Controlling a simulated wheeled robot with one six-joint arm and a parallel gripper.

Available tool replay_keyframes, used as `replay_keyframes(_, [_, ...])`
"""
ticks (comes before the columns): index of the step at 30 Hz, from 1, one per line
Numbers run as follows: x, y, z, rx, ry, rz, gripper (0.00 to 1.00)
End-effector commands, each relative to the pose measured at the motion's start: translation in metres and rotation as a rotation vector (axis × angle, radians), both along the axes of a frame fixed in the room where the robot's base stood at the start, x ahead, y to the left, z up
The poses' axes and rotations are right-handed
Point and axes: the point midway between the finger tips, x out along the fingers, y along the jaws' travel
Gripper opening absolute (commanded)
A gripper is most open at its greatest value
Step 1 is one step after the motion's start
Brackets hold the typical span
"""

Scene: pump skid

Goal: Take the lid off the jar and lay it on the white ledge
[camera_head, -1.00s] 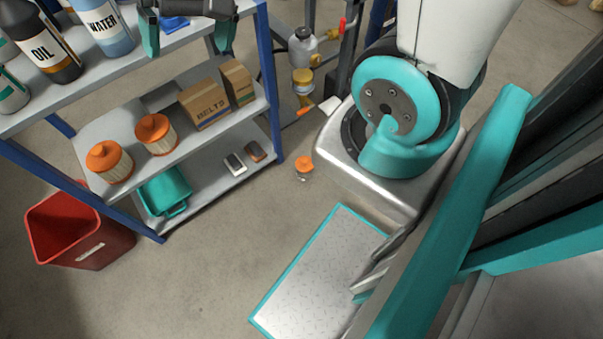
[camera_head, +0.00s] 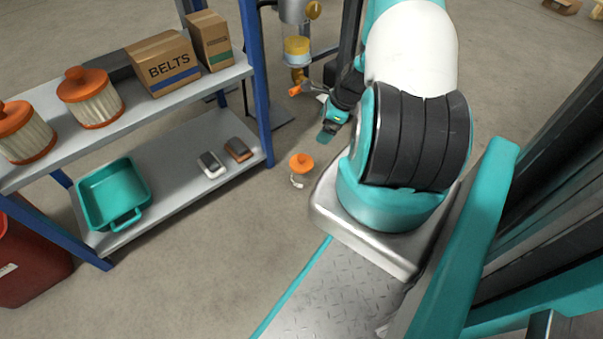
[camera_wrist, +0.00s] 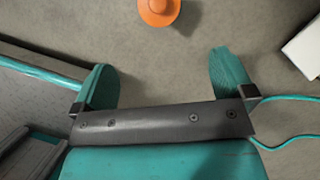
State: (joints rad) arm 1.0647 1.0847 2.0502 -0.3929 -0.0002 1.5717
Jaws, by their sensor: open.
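The jar (camera_head: 298,180) is small and clear with an orange lid (camera_head: 301,163) on top. It stands on the floor right of the shelf rack. In the wrist view an orange round top (camera_wrist: 158,12), apparently the same lid, shows at the upper edge, beyond my fingertips. My gripper (camera_wrist: 165,75) is open with nothing between its fingers. In the head view my gripper (camera_head: 330,132) is partly hidden behind my arm, to the right of the jar and farther back. A white block (camera_wrist: 305,48) at the right of the wrist view may be the white ledge.
A blue-framed shelf rack (camera_head: 262,85) stands at left, with orange-capped filters (camera_head: 90,98), a BELTS box (camera_head: 162,65) and a teal tray (camera_head: 113,193). Pipework with a yellow fitting (camera_head: 297,50) stands behind the jar. The floor in front of the jar is clear.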

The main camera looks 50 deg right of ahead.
Motion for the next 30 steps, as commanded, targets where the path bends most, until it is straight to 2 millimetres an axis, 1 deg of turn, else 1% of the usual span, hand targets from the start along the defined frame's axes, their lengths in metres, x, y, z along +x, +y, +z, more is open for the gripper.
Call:
replay_keyframes(1, [-0.002,-0.001,-0.011,0.004,0.002,-0.018,1.0])
replay_keyframes(4, [0.001,0.001,-0.027,0.008,0.004,-0.027,1.0])
replay_keyframes(12, [0.023,0.013,-0.086,0.006,0.005,-0.022,1.0])
replay_keyframes(15, [0.03,0.016,-0.103,0.006,0.003,-0.022,1.0])
replay_keyframes(18, [0.035,0.019,-0.114,0.006,0.003,-0.021,1.0])
replay_keyframes(26, [0.039,0.021,-0.124,0.006,0.003,-0.023,1.0])
replay_keyframes(30, [0.042,0.025,-0.14,0.006,0.003,-0.021,1.0])
